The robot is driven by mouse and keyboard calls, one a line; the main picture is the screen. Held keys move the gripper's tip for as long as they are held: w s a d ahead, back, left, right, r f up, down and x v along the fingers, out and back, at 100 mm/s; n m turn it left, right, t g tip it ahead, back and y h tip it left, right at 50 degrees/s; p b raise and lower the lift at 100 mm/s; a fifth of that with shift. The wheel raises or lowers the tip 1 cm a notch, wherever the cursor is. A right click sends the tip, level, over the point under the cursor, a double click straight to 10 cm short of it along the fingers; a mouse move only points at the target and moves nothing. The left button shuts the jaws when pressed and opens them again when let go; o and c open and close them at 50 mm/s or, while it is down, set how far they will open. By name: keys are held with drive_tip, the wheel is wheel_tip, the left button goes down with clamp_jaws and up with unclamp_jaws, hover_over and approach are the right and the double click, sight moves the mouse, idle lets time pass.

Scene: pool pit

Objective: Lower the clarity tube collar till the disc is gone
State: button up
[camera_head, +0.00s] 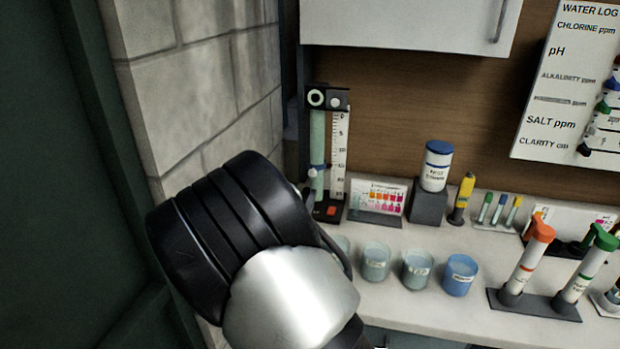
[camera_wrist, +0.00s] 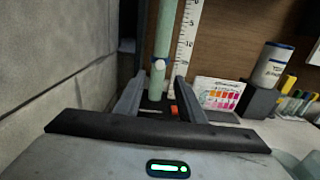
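The clarity tube (camera_head: 318,138) is a pale green upright tube on a dark stand beside a white numbered scale (camera_head: 339,150). It also shows in the wrist view (camera_wrist: 164,30). Its collar (camera_head: 318,171) is a blue band with a pale knob, low on the tube; in the wrist view the collar (camera_wrist: 159,63) appears just above and between my fingertips. My gripper (camera_wrist: 159,77) is open, with its fingers apart on either side of the tube's lower part as seen. I cannot tell whether they touch. I cannot make out the disc inside the tube. My arm hides the gripper in the head view.
A block wall (camera_head: 190,75) stands close on the left. Right of the tube are a colour chart (camera_head: 377,198), a blue-lidded jar (camera_head: 436,168) on a grey block, and several cups, including a blue one (camera_head: 460,275). A cabinet (camera_head: 410,22) hangs above.

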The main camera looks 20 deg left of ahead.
sight(312, 173)
drive_tip(key=w, duration=0.9)
drive_tip(key=shift+w+a, duration=0.25)
clamp_jaws()
